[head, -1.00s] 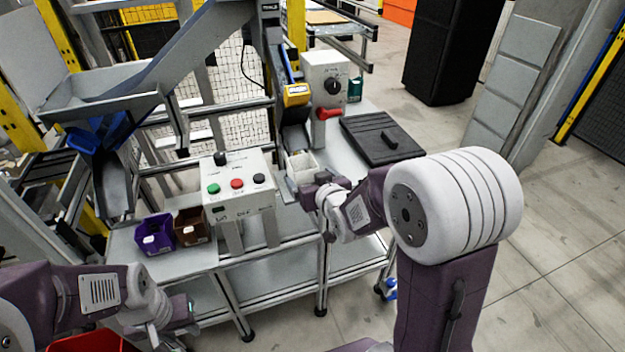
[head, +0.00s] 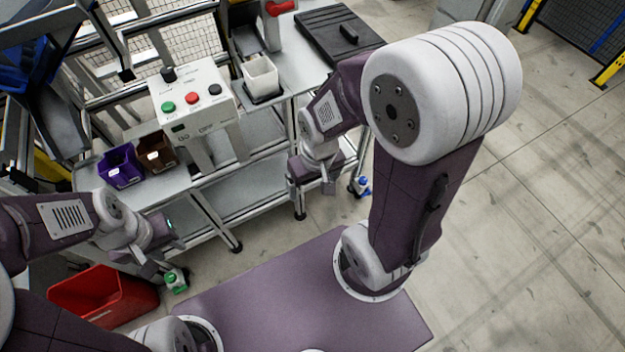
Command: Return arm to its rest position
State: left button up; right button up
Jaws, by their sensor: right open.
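My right gripper (head: 313,190) hangs in front of the table's front edge, its fingers pointing down. It is open with nothing between its fingers. My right arm bends up from its mount and down to the gripper. My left gripper (head: 160,260) is low at the left, in front of the table and near the red bin (head: 125,312). Its fingers are small and partly turned away, so I cannot tell whether they are open.
A control box (head: 190,100) with green, red and black buttons stands on the table. Purple (head: 122,168) and brown (head: 157,152) bins sit to its left, a white bin (head: 261,77) to its right. A black case (head: 338,38) lies further right.

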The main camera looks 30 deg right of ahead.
notch_tip(320, 180, up, 8)
jog(key=p, duration=0.8)
jog(key=shift+r, duration=0.2)
